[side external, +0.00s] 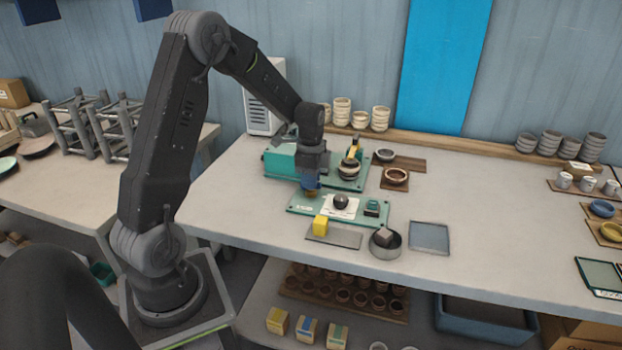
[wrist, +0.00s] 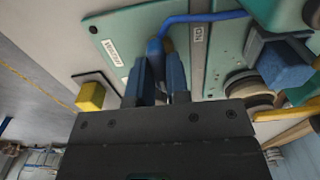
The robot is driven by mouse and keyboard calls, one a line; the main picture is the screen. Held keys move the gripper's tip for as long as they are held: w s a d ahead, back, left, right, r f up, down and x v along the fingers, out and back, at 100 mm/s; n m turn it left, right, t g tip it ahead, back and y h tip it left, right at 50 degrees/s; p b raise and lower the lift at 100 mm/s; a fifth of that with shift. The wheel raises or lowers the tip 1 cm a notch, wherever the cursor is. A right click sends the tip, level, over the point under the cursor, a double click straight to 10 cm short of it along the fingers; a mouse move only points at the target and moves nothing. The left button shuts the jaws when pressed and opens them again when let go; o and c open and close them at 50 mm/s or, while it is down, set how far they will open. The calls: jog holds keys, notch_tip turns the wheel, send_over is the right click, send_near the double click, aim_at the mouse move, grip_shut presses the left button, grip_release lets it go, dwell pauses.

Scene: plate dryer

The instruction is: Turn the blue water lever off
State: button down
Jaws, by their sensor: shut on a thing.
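The blue water lever (wrist: 155,47) rises from a teal panel (wrist: 115,48) in the wrist view, with a blue tube running right from near it. My gripper (wrist: 163,70) has its two fingers close together at the lever and is shut on it; the fingers hide much of the grip. In the side view my gripper (side external: 311,183) points down over the left part of the teal panel (side external: 300,206). There the lever is mostly hidden by the gripper, so its angle is hard to tell.
A dark ball (side external: 341,201) sits on the panel's white pad. A round pot (side external: 385,245) and tray (side external: 429,238) are right. The table's right middle is clear.

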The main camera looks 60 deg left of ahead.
jog(key=c, duration=1.1)
grip_release()
notch_tip(320, 180, up, 14)
jog(key=shift+d, duration=0.1)
jog(key=s+d+r+n+t, duration=0.2)
jog(key=s+d+n, duration=0.2)
jog(key=s+d, duration=0.5)
jog(key=s+d+r+n+t, duration=0.2)
jog(key=s+d+n, duration=0.3)
jog(key=s+d, duration=0.3)
jog(key=d+t, duration=0.1)
jog(key=d, duration=0.3)
jog(key=shift+s+d+t, duration=0.3)
jog(key=shift+s+d, duration=0.05)
jog(key=shift+s, duration=0.05)
